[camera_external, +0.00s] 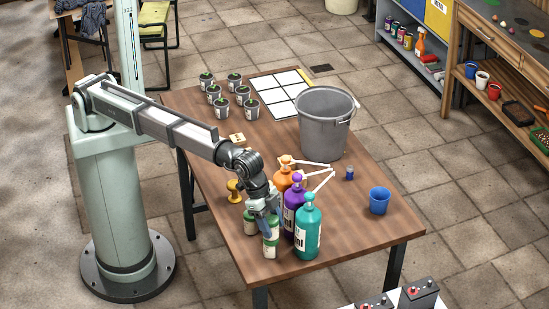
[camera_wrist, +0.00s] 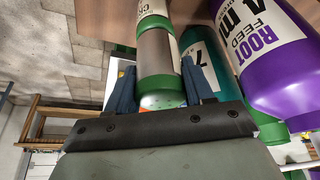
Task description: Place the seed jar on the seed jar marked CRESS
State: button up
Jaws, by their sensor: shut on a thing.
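My gripper (camera_external: 267,228) is low over the near end of the wooden table, left of the bottles. In the wrist view its two blue fingers (camera_wrist: 158,82) are shut on a seed jar (camera_wrist: 159,58) with a grey-brown middle and green bands. A white label with partly cut-off dark lettering (camera_wrist: 148,8) shows beyond its far end; I cannot tell which jar carries it. In the external view one green-and-cream jar (camera_external: 271,244) is at the fingers and another (camera_external: 250,222) is just behind to the left, partly hidden by my gripper. Contact between the jars cannot be told.
Teal (camera_external: 307,232), purple (camera_external: 291,206) and orange (camera_external: 285,178) pump bottles stand close on the right. A grey bucket (camera_external: 324,125), blue cup (camera_external: 380,201), small blue bottle (camera_external: 349,174) and yellow spool-shaped object (camera_external: 234,190) are on the table.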

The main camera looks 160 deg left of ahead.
jog(key=shift+f, duration=0.1)
jog(key=o, duration=1.1)
jog(key=v, duration=1.2)
